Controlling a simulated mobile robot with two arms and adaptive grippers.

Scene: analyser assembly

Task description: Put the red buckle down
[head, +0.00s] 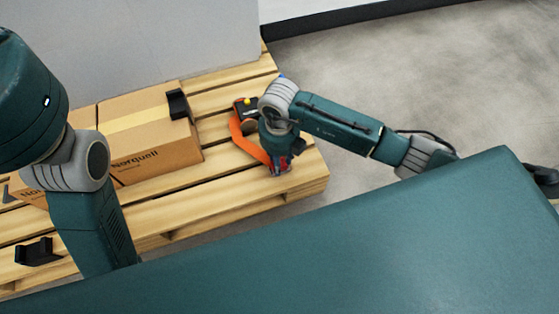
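My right arm reaches in from the right over the pallet, and its gripper (279,168) points down near the pallet's right corner. Small red patches, likely the red buckle (275,162), show right at the gripper. They are too small and too covered to tell whether the fingers are shut on them. An orange strap (244,139) loops on the left side of the gripper, beside a dark device with a yellow top (245,106).
A wooden pallet (222,192) carries a cardboard box (145,130) with a black corner piece (178,105) on it. Another black corner piece (38,252) lies at the front left. Bare slats lie in front of the box.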

